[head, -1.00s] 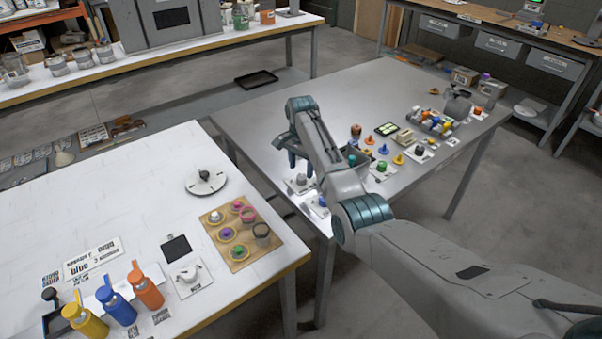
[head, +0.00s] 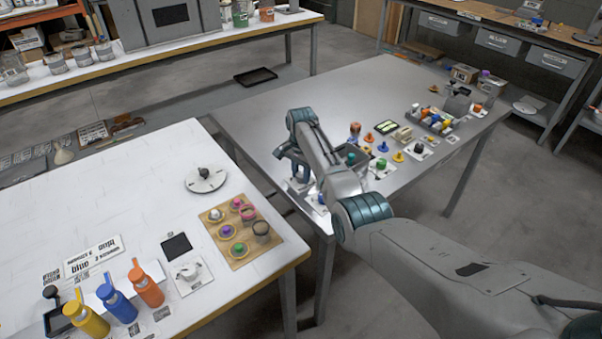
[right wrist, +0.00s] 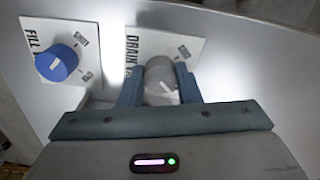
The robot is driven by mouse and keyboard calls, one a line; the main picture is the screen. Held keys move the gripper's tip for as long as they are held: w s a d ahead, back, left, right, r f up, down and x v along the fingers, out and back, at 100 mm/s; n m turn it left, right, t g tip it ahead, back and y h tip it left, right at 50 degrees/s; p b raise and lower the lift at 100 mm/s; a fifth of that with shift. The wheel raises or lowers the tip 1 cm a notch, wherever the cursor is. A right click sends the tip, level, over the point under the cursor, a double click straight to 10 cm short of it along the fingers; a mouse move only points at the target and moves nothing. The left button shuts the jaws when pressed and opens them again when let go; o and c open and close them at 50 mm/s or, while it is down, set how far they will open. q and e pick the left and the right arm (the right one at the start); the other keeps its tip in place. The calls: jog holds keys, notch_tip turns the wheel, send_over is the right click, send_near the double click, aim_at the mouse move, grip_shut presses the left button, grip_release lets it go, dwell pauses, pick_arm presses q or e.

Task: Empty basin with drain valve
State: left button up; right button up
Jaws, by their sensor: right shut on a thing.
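In the right wrist view, a grey round knob (right wrist: 160,76) with a white pointer line sits on a white plate (right wrist: 146,40) lettered DRAIN. My right gripper (right wrist: 158,85) has its two blue-grey fingers on either side of this knob and is shut on it. In the head view, my right gripper (head: 291,172) is at the near left corner of the grey table, and its jaws mostly hide the knob. A blue knob (right wrist: 57,63) on a plate lettered FILL (right wrist: 70,28) is beside it. I cannot make out a basin. My left gripper is not in view.
The grey table (head: 275,115) holds several coloured knobs and small parts right of my arm, including a green knob (head: 381,164). A white table (head: 110,190) at left carries bottles and a wooden board (head: 238,254). The grey table's far left is clear.

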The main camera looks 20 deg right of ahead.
jog(key=shift+n+p, duration=0.3)
jog(key=shift+n, duration=0.1)
jog(key=shift+r+n+p, duration=0.15)
jog(key=shift+n+p, duration=0.25)
jog(key=shift+n, duration=0.1)
jog(key=n+p, duration=0.1)
jog(key=n, duration=0.1)
jog(key=shift+n, duration=0.3)
jog(key=n+p, duration=0.1)
jog(key=n, duration=0.2)
jog(key=shift+n+p, duration=0.35)
jog(key=shift+n, duration=0.05)
jog(key=n+p, duration=0.1)
jog(key=n, duration=0.3)
jog(key=shift+d+n, duration=0.1)
jog(key=shift+n, duration=2.6)
